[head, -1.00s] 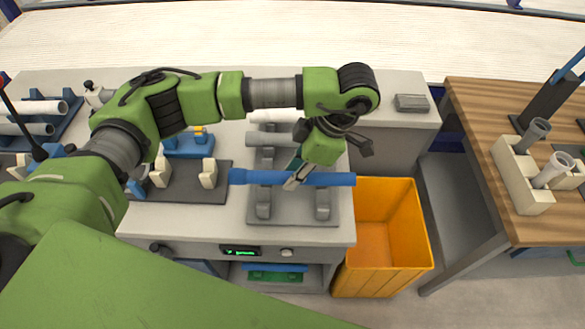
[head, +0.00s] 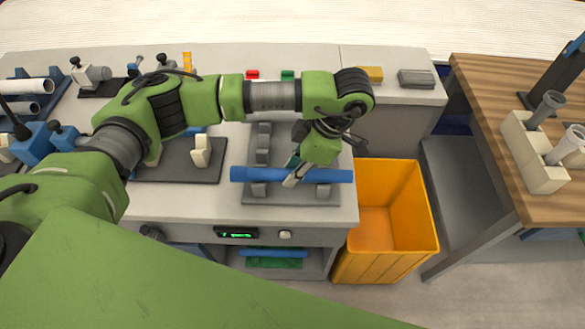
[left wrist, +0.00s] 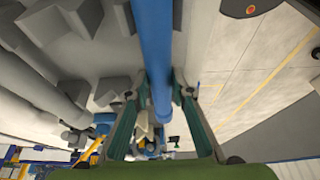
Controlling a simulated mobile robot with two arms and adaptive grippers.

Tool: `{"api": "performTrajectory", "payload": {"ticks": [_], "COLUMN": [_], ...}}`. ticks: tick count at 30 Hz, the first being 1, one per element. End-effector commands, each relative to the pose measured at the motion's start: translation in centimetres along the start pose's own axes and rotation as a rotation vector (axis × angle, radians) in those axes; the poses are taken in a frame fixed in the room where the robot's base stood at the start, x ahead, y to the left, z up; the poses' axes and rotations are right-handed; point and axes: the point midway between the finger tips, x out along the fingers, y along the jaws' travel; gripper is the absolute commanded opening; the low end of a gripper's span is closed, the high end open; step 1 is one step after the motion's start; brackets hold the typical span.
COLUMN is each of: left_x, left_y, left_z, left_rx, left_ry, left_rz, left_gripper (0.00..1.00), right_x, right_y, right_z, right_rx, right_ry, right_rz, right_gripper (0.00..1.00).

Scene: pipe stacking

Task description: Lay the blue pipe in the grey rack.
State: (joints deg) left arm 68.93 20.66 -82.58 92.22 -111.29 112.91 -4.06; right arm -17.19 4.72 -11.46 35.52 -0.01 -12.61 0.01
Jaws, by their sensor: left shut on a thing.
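The blue pipe (head: 240,174) lies level, left to right, across the front part of the grey rack (head: 290,213) in the head view. My left gripper (head: 293,180) is shut on the pipe near its middle. The pipe covers the tops of the rack's front posts (head: 322,191); I cannot tell whether it rests in them or is just above. In the left wrist view the pipe (left wrist: 154,50) runs between the two fingers. My right gripper is not in view.
An orange bin (head: 397,245) stands right of the grey bench, below its top. A wooden table (head: 490,90) with a cream pipe holder (head: 535,165) is farther right. A dark fixture with pale posts (head: 200,152) sits left of the rack. Pale pipes (left wrist: 38,80) show in the left wrist view.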

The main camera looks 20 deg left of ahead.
Motion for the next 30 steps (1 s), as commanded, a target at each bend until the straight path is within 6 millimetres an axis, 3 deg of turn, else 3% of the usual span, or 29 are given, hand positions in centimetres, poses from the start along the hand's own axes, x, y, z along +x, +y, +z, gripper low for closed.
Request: {"api": "performTrajectory", "payload": {"ticks": [4, 5, 6, 7, 20, 30], "left_x": [-0.1, -0.1, -0.1, -0.1, -0.9, -7.7], "left_y": [0.0, 0.0, 0.0, 0.0, 0.0, 0.2], "left_z": [0.0, 0.0, -0.1, -0.1, 0.0, 0.0], "left_rx": [0.0, 0.0, 0.0, 0.0, 0.0, -0.001], "left_ry": [0.0, 0.0, 0.0, 0.0, -0.001, -0.001], "left_rz": [0.0, 0.0, 0.0, 0.0, 0.001, 0.006], "left_gripper": [0.0, 0.29, 0.4, 0.41, 0.41, 0.41], "right_x": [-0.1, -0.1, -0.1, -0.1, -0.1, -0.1], "right_y": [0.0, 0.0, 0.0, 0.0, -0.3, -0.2], "right_z": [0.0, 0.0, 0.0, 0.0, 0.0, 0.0], "right_rx": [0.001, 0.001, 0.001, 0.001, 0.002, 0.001], "right_ry": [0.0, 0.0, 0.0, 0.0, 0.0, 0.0], "right_rz": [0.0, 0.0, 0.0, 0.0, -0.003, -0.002], "right_gripper": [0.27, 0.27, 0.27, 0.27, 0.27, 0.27]}}
